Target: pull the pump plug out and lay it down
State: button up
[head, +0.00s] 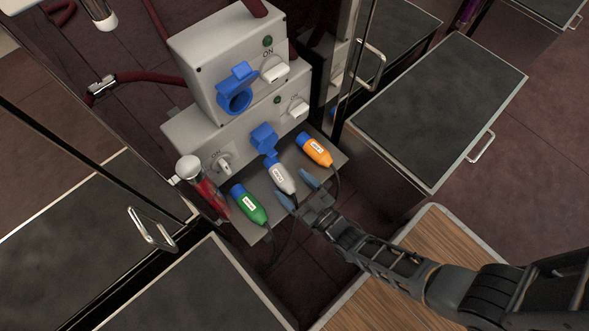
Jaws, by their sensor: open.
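Three plugs show in the head view near a grey shelf below the pump boxes: a green plug (249,206), a white plug (283,180) and an orange plug (315,150). Each has a blue end and a label. The white plug's blue end is close to a blue socket (263,138) on the lower box; I cannot tell whether it sits in it. I cannot tell which plug is the pump plug.
The upper grey box (205,92) has a blue socket (236,90) with its lid raised and a white switch (274,70). A red cylinder (208,196) stands left of the shelf (248,229). Dark cabinet tops (437,105) and a wooden top (390,295) flank the area.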

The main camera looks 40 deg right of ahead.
jog(key=s+p, duration=0.1)
jog(key=s, duration=0.6)
jog(key=shift+s, duration=0.4)
dwell(0.3)
jog(key=s+r+g, duration=0.1)
jog(key=s+r, duration=0.4)
jog(key=r, duration=0.4)
jog(key=s+r+g, duration=0.1)
jog(key=s+r, duration=0.4)
jog(key=r, duration=0.4)
jog(key=s+r+g, duration=0.1)
jog(key=s+r, duration=0.4)
jog(key=r, duration=0.4)
notch_tip(320, 180, up, 44)
jog(key=p, duration=3.4)
jog(key=shift+s, duration=0.35)
